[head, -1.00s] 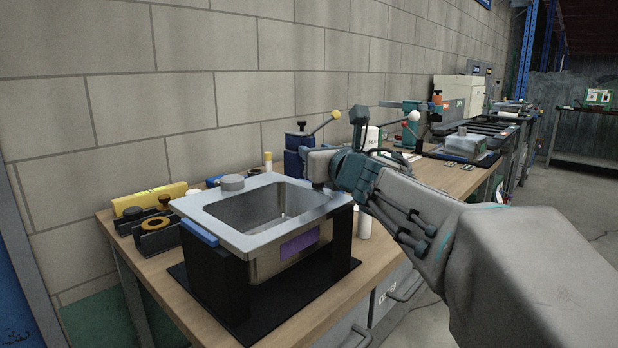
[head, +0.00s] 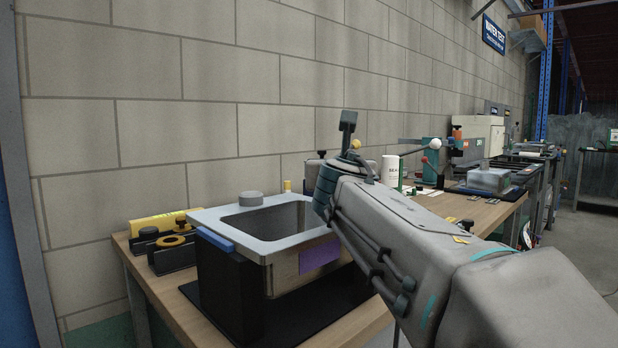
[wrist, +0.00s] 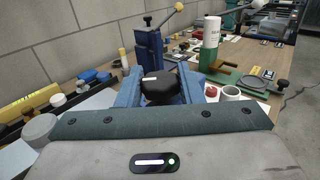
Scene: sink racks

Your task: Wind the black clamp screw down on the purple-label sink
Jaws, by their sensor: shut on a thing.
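The steel sink (head: 232,236) with the purple label (head: 320,257) on its front sits on a black rack. In the head view, my arm covers its right rear corner and my fingertips are hidden behind my wrist. In the wrist view, my gripper (wrist: 160,92) has its blue fingers closed on either side of a black clamp screw knob (wrist: 158,86). The knob has a small white mark on top. The screw's shaft and foot are hidden, so I cannot tell whether it touches the rim.
A grey round piece (head: 250,198) sits on the sink's rear rim. A blue clamp post (wrist: 150,50) with a yellow-ball lever and a white bottle (wrist: 211,32) stand beyond. Black holders (head: 172,252) and a yellow box (head: 160,222) lie left.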

